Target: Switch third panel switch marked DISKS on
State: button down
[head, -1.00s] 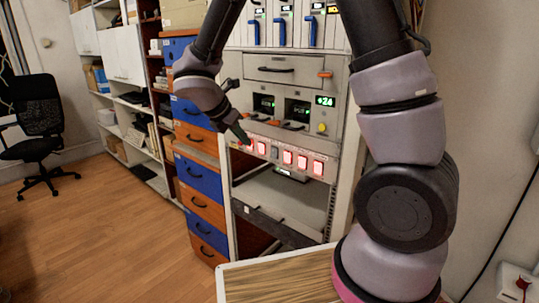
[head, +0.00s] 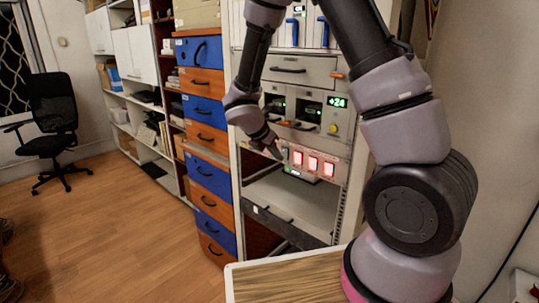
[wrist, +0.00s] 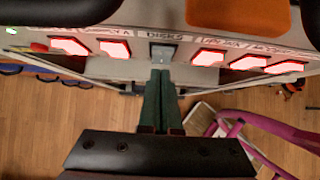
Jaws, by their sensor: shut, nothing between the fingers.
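The DISKS switch (wrist: 163,53) is grey and unlit in the wrist view, with its label just above it. Lit red-and-white switches flank it on both sides, one at the left (wrist: 115,49) and one at the right (wrist: 208,57). My gripper (wrist: 160,73) is shut and empty, its dark green fingers pointing at the DISKS switch from just below it. I cannot tell whether the tips touch it. In the head view my gripper (head: 279,156) is at the switch row and hides its left part; the lit switches to its right (head: 312,163) show.
The rack's instrument panel (head: 335,118) with a green +24 display sits above the switch row. An open shelf (head: 300,205) lies below. Blue and orange drawers (head: 208,177) stand to the left. A table (head: 290,280) is in front. An office chair (head: 50,115) stands far left on open floor.

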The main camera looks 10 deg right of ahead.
jog(key=shift+w+d, duration=0.15)
jog(key=shift+d, duration=0.1)
jog(key=shift+w+d+f, duration=0.15)
jog(key=shift+d, duration=0.15)
jog(key=shift+r, duration=0.85)
